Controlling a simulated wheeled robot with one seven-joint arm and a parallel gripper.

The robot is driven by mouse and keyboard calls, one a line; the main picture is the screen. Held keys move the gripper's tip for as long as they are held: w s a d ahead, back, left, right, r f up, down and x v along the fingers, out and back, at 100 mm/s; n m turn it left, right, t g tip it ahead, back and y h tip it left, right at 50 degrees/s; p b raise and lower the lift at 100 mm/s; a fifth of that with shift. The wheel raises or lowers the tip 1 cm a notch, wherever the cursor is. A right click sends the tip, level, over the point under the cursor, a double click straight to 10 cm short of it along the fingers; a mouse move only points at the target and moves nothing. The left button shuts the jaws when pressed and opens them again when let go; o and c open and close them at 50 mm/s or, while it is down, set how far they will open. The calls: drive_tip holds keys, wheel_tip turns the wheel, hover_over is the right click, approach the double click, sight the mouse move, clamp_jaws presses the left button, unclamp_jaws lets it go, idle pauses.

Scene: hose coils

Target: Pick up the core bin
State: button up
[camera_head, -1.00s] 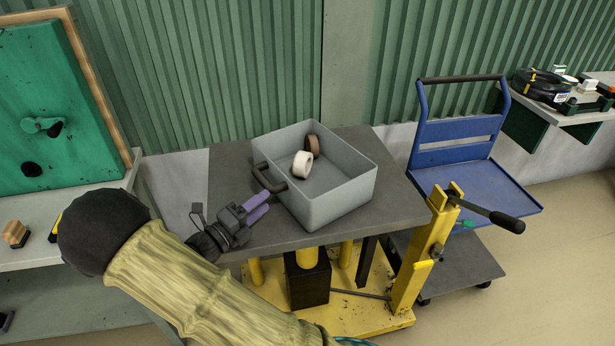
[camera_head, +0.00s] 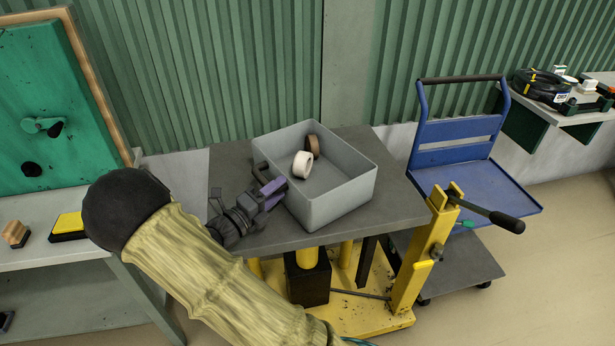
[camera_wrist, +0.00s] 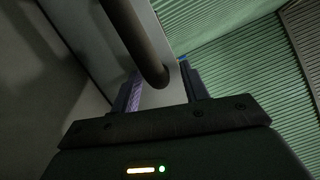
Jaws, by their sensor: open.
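The core bin (camera_head: 340,202) is a grey open box on the dark lift table (camera_head: 390,208). A white roll (camera_head: 302,165) and a brown roll (camera_head: 313,146) lie inside it. Its dark handle (camera_head: 262,168) is on the left side and is partly hidden behind my gripper (camera_head: 272,188). In the wrist view the handle (camera_wrist: 135,45) is a thick dark bar that reaches down between the fingers of my open gripper (camera_wrist: 160,92). I cannot tell whether the fingers touch it. The bin's grey wall (camera_wrist: 85,35) shows beside it.
A blue cart (camera_head: 480,185) stands to the right, behind the yellow lever post (camera_head: 430,250) of the lift table. A bench (camera_head: 60,250) with a yellow-topped block (camera_head: 68,226) is at left. A green corrugated wall (camera_head: 230,70) closes off the back.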

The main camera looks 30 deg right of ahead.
drive_tip(key=shift+c, duration=0.3)
clamp_jaws()
drive_tip(key=shift+r, duration=0.1)
idle(1.2)
